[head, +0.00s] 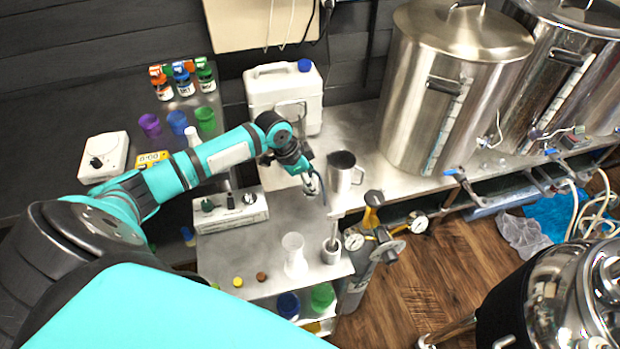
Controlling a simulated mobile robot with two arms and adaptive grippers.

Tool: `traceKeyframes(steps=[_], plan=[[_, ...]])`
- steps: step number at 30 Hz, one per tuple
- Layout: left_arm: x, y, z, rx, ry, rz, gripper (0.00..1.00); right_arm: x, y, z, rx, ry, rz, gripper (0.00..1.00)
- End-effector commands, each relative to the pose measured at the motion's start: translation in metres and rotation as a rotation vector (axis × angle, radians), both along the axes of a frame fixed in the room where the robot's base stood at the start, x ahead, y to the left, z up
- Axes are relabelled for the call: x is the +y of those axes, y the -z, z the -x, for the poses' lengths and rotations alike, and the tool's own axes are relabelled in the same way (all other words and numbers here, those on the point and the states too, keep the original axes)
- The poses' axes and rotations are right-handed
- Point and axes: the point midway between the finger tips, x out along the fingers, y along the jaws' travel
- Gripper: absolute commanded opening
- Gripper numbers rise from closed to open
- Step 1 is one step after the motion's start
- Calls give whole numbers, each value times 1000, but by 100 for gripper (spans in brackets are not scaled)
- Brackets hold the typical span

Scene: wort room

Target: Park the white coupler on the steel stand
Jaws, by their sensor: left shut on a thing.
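My left gripper (311,190) is above the steel bench, just left of the steel mug. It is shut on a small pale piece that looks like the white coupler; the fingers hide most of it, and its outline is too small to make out. A thin dark curved line runs close to the fingers. The steel stand (331,254) appears to be the short round metal piece near the bench's front right corner, with a narrow upright part. It is below and slightly right of the gripper, apart from it. My right gripper is not in view.
A steel mug (341,174) is close right of the gripper. A white flask-like vessel (294,258) stands left of the stand. A white jerrycan (284,92) is behind, a control box (232,211) to the left. Gauges (354,241) are just off the bench's right edge.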

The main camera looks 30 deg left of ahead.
Motion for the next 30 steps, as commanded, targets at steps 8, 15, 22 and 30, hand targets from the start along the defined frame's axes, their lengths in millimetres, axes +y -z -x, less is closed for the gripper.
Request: traceKeyframes(steps=[8,15,22,30], plan=[[0,6,0,0,0,0,5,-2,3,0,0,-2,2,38],[0,11,0,0,0,0,5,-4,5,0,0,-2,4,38],[0,11,0,0,0,0,48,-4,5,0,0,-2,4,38],[1,6,1,1,0,-1,48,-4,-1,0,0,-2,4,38]])
